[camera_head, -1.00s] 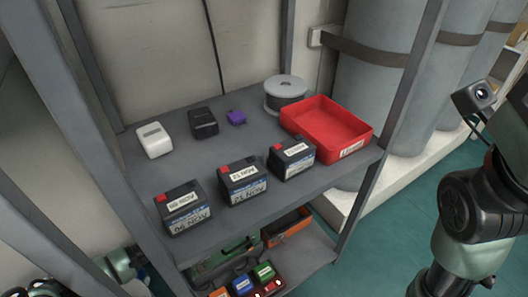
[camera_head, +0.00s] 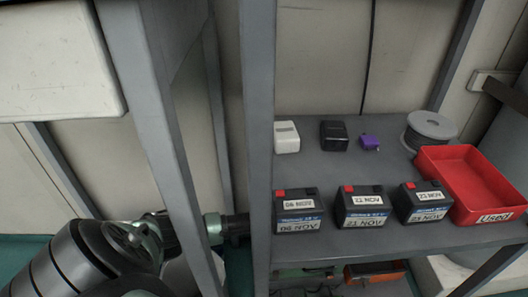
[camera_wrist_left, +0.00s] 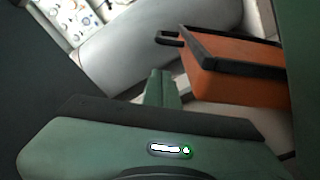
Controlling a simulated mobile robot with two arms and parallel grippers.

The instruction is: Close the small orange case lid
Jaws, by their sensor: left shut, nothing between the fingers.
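The small orange case (camera_head: 375,272) sits on the lower shelf in the head view, mostly cut off by the shelf above. In the left wrist view the orange case (camera_wrist_left: 238,82) fills the right side, with a dark edge along its top and a dark handle-like loop at its left end. How far its lid stands open I cannot tell. My left gripper (camera_wrist_left: 161,88) is shut and empty, its green fingers just left of the case and apparently apart from it. In the head view its fingers are hidden behind the shelf post. My right gripper is out of view.
Grey shelf posts (camera_head: 257,130) stand between my left arm and the shelves. The upper shelf (camera_head: 330,165) holds several labelled batteries (camera_head: 362,207), a red tray (camera_head: 468,185), a spool (camera_head: 430,130) and small white, black and purple items. Dark and green objects lie on the lower shelf.

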